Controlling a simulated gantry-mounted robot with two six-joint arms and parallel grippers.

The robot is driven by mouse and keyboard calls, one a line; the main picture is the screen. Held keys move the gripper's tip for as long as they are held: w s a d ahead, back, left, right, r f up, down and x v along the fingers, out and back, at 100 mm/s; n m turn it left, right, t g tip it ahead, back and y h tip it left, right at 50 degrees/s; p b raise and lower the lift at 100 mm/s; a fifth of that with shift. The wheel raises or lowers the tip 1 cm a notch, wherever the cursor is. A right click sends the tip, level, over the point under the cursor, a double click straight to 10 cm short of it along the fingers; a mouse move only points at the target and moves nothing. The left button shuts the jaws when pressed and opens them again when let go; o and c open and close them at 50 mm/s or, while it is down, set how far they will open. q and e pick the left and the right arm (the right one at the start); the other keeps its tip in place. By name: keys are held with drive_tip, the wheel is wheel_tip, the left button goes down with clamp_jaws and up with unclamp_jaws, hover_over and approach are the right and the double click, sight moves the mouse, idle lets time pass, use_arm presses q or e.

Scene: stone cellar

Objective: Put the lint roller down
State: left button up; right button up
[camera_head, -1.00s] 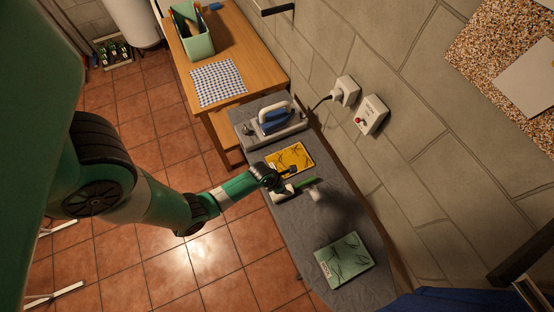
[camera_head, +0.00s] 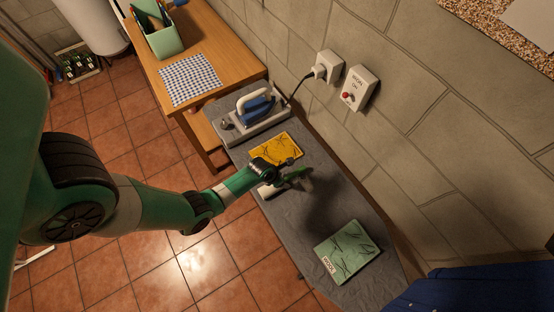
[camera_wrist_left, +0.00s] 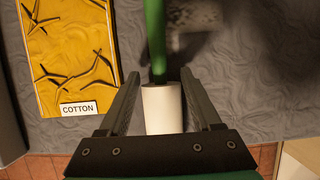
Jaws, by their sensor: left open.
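The lint roller has a green handle (camera_head: 297,175) and a white roller (camera_head: 267,190). It is over the grey-covered board (camera_head: 300,215); whether it rests on the cloth I cannot tell for sure. In the left wrist view the white roller (camera_wrist_left: 162,108) lies between the two fingers, and the green handle (camera_wrist_left: 155,40) points away. My left gripper (camera_wrist_left: 160,76) is open, with its fingers on either side of the roller. It also shows in the camera_head view (camera_head: 286,166), partly covering the roller. My right gripper is out of view.
A yellow card marked COTTON (camera_head: 276,149) lies beside the roller. An iron (camera_head: 257,107) stands at the board's far end. A green booklet (camera_head: 347,252) lies at the near end. A wooden table (camera_head: 208,45) adjoins the board, and a stone wall (camera_head: 390,140) runs along the right.

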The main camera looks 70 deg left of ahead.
use_arm(q)
drive_tip(key=shift+w+a+f, duration=0.1)
drive_tip(key=shift+w+f, duration=0.2)
drive_tip(key=shift+f, duration=0.35)
drive_tip(key=shift+c, duration=0.2)
clamp_jaws()
drive_tip(key=shift+r, duration=0.1)
